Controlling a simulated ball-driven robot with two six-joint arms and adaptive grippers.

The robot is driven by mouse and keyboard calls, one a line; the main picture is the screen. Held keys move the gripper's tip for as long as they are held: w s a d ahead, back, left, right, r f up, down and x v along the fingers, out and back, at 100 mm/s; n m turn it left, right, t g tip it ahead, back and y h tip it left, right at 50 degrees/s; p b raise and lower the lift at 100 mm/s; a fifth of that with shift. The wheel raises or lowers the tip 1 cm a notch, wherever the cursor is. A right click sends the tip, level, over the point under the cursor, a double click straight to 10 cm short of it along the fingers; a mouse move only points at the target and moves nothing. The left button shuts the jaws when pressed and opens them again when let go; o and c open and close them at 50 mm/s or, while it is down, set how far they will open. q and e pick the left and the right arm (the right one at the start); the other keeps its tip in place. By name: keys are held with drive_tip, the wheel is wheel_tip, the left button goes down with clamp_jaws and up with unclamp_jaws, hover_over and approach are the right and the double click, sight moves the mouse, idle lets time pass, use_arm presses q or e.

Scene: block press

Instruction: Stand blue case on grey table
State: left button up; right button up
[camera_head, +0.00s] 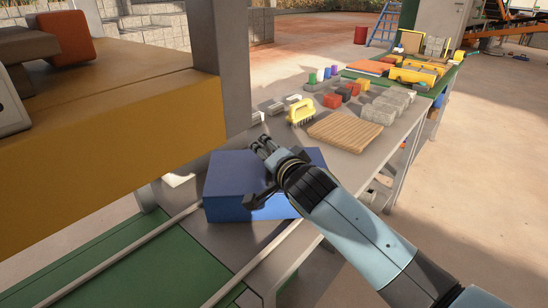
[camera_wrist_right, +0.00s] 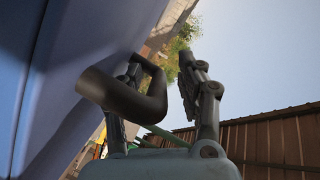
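The blue case (camera_head: 228,182) is a broad blue box at the near end of the grey table (camera_head: 360,170). Its dark handle (camera_head: 256,201) sticks out from the near side. My right gripper (camera_head: 263,144) reaches over the case from the right. In the right wrist view the blue case (camera_wrist_right: 50,80) fills the left side, and the dark bent handle (camera_wrist_right: 128,98) crosses in front of one finger. The fingers of my right gripper (camera_wrist_right: 165,80) stand apart there, not clamped on the handle. My left gripper is out of view.
A yellow beam (camera_head: 110,125) and a grey post (camera_head: 220,60) stand close on the left. A slatted wooden board (camera_head: 345,131), a yellow brush (camera_head: 300,112) and several grey blocks (camera_head: 388,106) lie farther along the table. Rails over a green surface (camera_head: 150,270) are at lower left.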

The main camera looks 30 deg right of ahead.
drive_tip(key=v, duration=1.2)
